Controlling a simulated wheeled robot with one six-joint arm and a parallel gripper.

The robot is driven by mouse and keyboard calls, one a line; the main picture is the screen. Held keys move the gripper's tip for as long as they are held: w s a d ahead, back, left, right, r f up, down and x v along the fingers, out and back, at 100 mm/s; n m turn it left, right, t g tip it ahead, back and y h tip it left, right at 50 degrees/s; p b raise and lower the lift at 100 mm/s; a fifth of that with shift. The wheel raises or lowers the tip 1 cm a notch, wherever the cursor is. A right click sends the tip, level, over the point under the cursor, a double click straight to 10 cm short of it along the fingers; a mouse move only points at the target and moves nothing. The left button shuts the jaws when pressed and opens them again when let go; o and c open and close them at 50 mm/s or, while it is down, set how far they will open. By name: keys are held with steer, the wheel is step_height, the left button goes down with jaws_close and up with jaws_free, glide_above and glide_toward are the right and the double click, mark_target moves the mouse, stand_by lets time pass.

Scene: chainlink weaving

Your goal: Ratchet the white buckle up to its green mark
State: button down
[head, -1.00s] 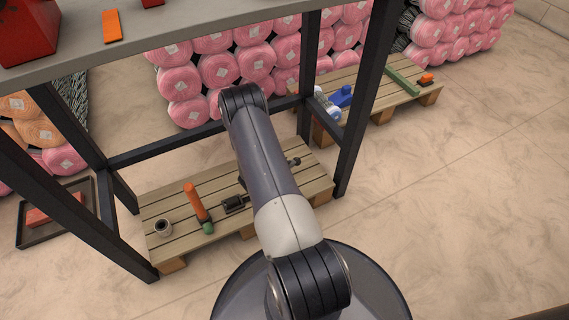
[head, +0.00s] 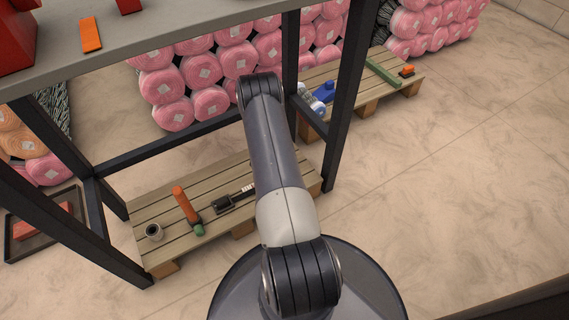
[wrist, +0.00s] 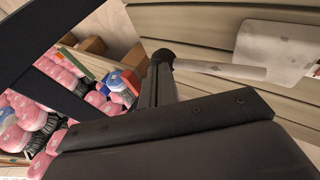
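I cannot make out a white buckle or a green mark in either view. My arm fills the middle of the head view and hides my gripper there. In the wrist view a dark housing fills the bottom, with a black bar and upright part (wrist: 163,90) that seem to be of my gripper. No pair of fingertips is clear, so its opening cannot be told. Nothing is seen held. Beyond it in the wrist view lies a pale flat-bladed tool (wrist: 275,50) with a whitish shaft, over tan boards.
A dark-legged table (head: 190,39) stands at upper left, with an orange strip (head: 90,36) on top. Below it, a pallet (head: 160,217) carries an orange-handled tool (head: 184,203), a cup (head: 154,232) and a black tool (head: 224,203). Pink rolls (head: 205,103) are stacked behind. Floor at right is clear.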

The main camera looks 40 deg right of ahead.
steer(key=shift+r, duration=0.1)
stand_by(0.3)
steer(key=p+v, duration=0.4)
steer(key=v, duration=0.6)
steer(key=shift+a+r, duration=0.25)
steer(key=c, duration=2.2)
jaws_free()
steer(key=shift+s, duration=0.1)
